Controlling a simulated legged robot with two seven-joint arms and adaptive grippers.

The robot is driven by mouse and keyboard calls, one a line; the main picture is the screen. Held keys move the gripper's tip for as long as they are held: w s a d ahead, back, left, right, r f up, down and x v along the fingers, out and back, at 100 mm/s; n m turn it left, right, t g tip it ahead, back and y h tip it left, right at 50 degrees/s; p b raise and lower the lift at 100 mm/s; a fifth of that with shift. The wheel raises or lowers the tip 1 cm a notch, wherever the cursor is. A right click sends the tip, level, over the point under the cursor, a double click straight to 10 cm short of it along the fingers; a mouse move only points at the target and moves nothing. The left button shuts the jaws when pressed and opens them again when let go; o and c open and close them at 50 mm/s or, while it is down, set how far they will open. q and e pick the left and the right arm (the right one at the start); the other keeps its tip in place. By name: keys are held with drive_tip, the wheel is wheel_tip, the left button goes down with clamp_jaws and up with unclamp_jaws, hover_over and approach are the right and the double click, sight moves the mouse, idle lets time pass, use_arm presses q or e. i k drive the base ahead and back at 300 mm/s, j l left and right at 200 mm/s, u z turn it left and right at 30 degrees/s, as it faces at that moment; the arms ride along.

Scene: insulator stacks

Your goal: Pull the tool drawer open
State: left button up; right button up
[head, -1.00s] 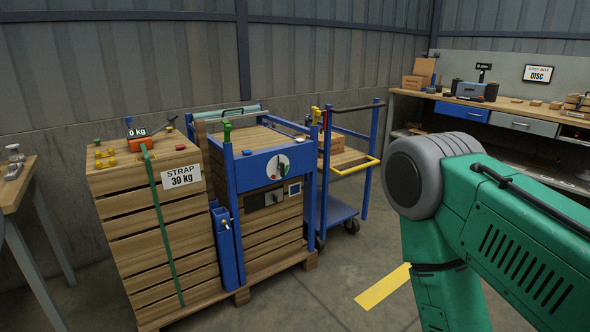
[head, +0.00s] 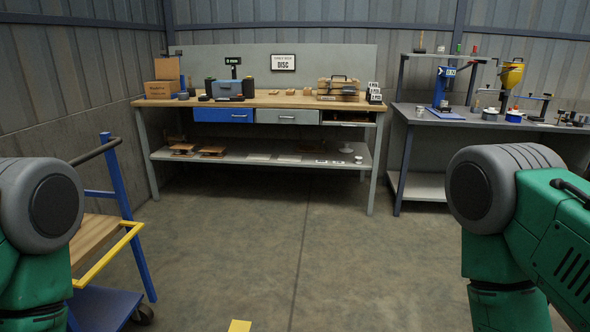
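The workbench (head: 262,98) stands against the back wall, ahead of me. Under its top sit a blue drawer (head: 223,116) on the left and a grey drawer (head: 287,117) in the middle. Both look shut, each with a small dark handle. An open slot (head: 348,117) is to their right. Which of them is the tool drawer cannot be told from any label. Parts of my green arms show at the lower left and right, well short of the bench. Neither gripper is in the picture.
A blue trolley (head: 140,245) with a yellow rail stands at the near left. A dark bench (head: 470,118) with a blue press (head: 441,88) is at the right. The bench's lower shelf (head: 270,157) holds small items. The floor (head: 300,240) ahead is clear.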

sight(274, 116)
drive_tip(key=i+z, duration=0.4)
drive_tip(key=i, duration=1.55)
drive_tip(key=j, duration=0.1)
